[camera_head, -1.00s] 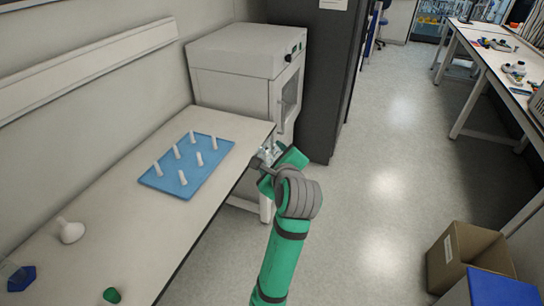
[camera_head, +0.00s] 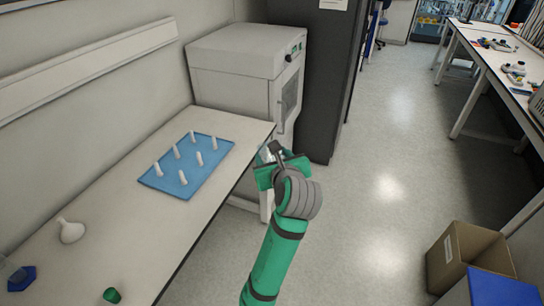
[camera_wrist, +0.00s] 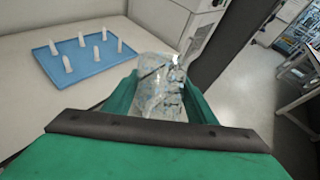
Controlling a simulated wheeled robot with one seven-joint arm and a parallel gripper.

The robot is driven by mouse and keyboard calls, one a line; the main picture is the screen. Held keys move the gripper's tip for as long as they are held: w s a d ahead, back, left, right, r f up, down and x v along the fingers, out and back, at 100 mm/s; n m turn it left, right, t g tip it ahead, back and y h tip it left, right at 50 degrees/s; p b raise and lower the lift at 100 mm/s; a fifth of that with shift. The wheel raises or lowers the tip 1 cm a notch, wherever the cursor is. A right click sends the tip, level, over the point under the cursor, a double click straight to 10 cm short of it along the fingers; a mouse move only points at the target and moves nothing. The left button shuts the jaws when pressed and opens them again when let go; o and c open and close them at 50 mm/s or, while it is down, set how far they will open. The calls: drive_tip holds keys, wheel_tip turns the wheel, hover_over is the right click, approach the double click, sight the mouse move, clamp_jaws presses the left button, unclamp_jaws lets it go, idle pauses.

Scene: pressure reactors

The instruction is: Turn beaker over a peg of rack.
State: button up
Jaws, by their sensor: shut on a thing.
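The rack is a blue board (camera_head: 158,183) with several white upright pegs, lying on the white bench in the head view. It also shows at the upper left of the wrist view (camera_wrist: 70,77). My gripper (camera_head: 268,156) is to the right of the rack, past the bench's front edge. It is shut on a clear glass beaker (camera_wrist: 160,90), which shows between the green fingers in the wrist view. In the head view the beaker is mostly hidden by my gripper. The beaker is apart from the pegs, and which way its mouth points is hard to tell.
A white funnel-like item (camera_head: 71,231), a green-topped item (camera_head: 111,295) and a blue-based item (camera_head: 22,278) stand at the bench's near end. A grey cabinet-like machine (camera_head: 243,58) stands behind the rack.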

drive_tip(key=m, duration=0.5)
drive_tip(key=shift+a+r+m, duration=0.1)
drive_tip(key=shift+r+m, duration=0.05)
drive_tip(key=shift+m, duration=0.85)
drive_tip(key=shift+a+m, duration=0.1)
drive_tip(key=shift+m, duration=3.3)
